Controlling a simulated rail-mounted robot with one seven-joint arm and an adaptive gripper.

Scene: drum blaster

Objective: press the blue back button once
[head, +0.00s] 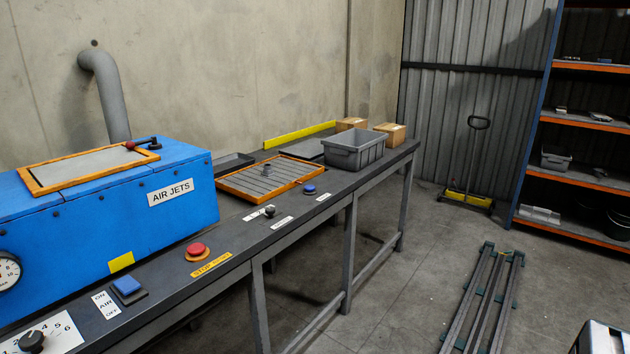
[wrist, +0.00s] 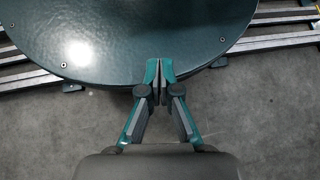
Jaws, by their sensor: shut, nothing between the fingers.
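A small round blue button (head: 309,190) sits on the dark bench top in the head view, in front of the orange-framed tray. A small white label (head: 323,197) lies beside it, too small to read. A larger blue rocker switch (head: 128,286) stands at the front left of the bench, next to an ON / AIR / OFF label. My gripper (wrist: 159,68) shows only in the wrist view. Its fingers are together and empty, above a dark green round plate that seems part of my own base, apart from the bench and the buttons.
A blue AIR JETS machine (head: 120,220) fills the bench's left. A red stop button (head: 197,251) and a black knob (head: 269,211) line the front edge. A grey bin (head: 353,155) and cardboard boxes stand at the far end. Rails (head: 485,300) lie on open floor to the right.

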